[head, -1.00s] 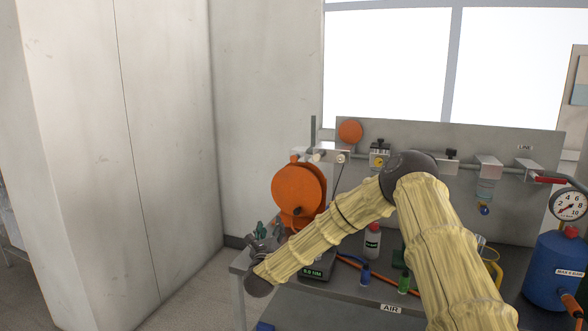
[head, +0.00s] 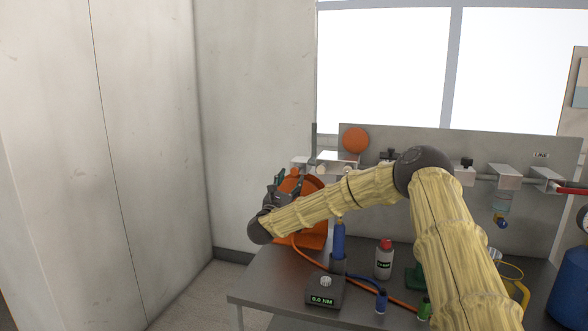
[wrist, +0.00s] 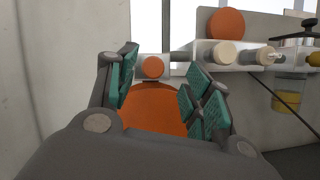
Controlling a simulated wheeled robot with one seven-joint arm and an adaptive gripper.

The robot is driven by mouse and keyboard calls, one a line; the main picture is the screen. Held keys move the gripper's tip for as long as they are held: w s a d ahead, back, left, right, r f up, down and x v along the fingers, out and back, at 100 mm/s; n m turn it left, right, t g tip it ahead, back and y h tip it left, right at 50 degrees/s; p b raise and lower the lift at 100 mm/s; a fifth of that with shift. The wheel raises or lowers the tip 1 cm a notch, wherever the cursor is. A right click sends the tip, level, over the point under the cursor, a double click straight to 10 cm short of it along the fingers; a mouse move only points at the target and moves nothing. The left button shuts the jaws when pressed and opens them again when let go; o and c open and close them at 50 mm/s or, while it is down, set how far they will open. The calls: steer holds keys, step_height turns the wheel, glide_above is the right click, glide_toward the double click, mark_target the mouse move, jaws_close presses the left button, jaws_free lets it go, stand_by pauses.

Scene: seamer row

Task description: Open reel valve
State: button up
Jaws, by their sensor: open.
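The orange hose reel (head: 317,240) is partly hidden behind my gripper and forearm. In the wrist view the reel (wrist: 152,108) shows between my fingers, lower down. Above it a round orange knob (wrist: 153,67) sits on a pale block, framed by the fingers and apart from them. No label tells which part is the reel valve. My gripper (head: 294,182) is open and empty in front of the reel's upper part; its teal pads (wrist: 163,80) stand well apart.
A larger orange disc (head: 355,140) is mounted on the back panel. Pipe fittings with pale knobs (wrist: 222,53) line the panel to the right. The bench (head: 262,280) holds a torque display (head: 323,291), a blue-bodied tool (head: 339,240) and bottles. A tall pale cabinet stands left.

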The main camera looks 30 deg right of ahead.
mark_target(294, 172)
steer(key=w+d, duration=0.1)
steer(key=w, duration=0.1)
steer(key=w+d+p, duration=0.1)
steer(key=w+d, duration=0.1)
steer(key=shift+d+r, duration=0.1)
steer(key=shift+r, duration=0.1)
steer(key=shift+w+d+r+p, duration=0.15)
steer(key=shift+d+r, duration=0.1)
steer(key=shift+d, duration=0.15)
steer(key=shift+w+d+r+p, duration=0.15)
steer(key=shift+d+r, duration=0.1)
steer(key=shift+d, duration=0.15)
steer(key=shift+s+d+r, duration=0.1)
steer(key=shift+d+r, duration=0.15)
steer(key=shift+d, duration=0.05)
steer(key=shift+w+d+f, duration=0.1)
steer(key=shift+w+f, duration=0.15)
steer(key=shift+w, duration=0.2)
steer(key=shift+s+r, duration=0.15)
steer(key=shift+s, duration=0.05)
steer(key=shift+c, duration=0.2)
jaws_close()
